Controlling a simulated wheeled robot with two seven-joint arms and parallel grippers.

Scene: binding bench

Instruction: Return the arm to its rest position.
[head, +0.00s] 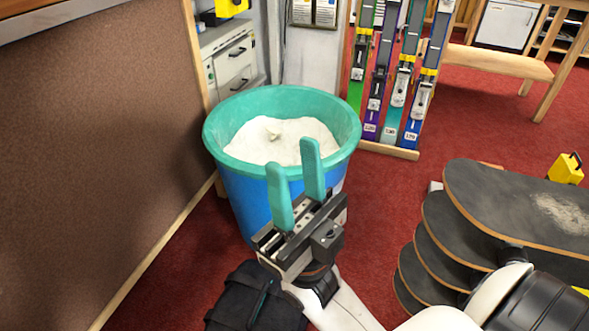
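My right gripper (296,184) has two teal fingers, upright and spread apart with nothing between them. It is open, in front of the near rim of a large bin and overlapping it in the head view. Its white arm comes in from the lower right. My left gripper does not show in the head view.
The bin (248,195) is blue with a teal rim and holds white material with a small pale lump on top. Skis (377,85) stand in a rack behind it. Stacked dark boards (515,205) are at right. A brown panel (95,130) bounds the left. Red carpet lies between.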

